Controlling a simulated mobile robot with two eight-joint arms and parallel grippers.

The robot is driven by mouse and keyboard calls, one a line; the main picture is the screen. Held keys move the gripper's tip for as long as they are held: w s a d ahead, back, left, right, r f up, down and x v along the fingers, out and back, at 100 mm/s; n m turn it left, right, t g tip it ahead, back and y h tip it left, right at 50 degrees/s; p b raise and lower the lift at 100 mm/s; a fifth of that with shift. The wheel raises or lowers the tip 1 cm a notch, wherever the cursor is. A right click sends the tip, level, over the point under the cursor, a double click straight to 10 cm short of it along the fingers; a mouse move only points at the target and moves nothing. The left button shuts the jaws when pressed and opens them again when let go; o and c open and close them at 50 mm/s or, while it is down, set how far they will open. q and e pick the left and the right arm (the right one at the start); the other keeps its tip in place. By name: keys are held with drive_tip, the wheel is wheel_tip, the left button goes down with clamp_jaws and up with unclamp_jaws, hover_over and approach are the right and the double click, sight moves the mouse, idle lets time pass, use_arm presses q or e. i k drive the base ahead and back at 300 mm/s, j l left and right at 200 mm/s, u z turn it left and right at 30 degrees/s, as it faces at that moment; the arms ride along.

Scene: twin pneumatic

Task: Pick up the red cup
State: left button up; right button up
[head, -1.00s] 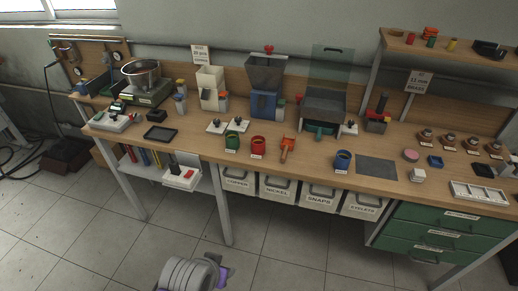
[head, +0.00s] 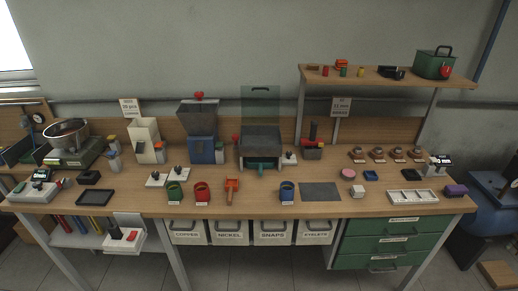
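The red cup (head: 202,192) stands upright near the front edge of the wooden workbench (head: 250,206), left of the middle in the head view. A green cup (head: 174,193) stands just to its left. An orange-red scoop-like tool (head: 231,189) lies just to its right. A blue cup (head: 287,192) stands further right. Neither of my grippers is in view.
A blue hopper machine (head: 199,135) stands behind the red cup. A dark mat (head: 320,192) lies right of the blue cup. Labelled bins (head: 230,232) hang below the bench edge.

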sight(202, 194)
drive_tip(key=i+l+u, duration=0.15)
drive_tip(key=i+l, duration=0.65)
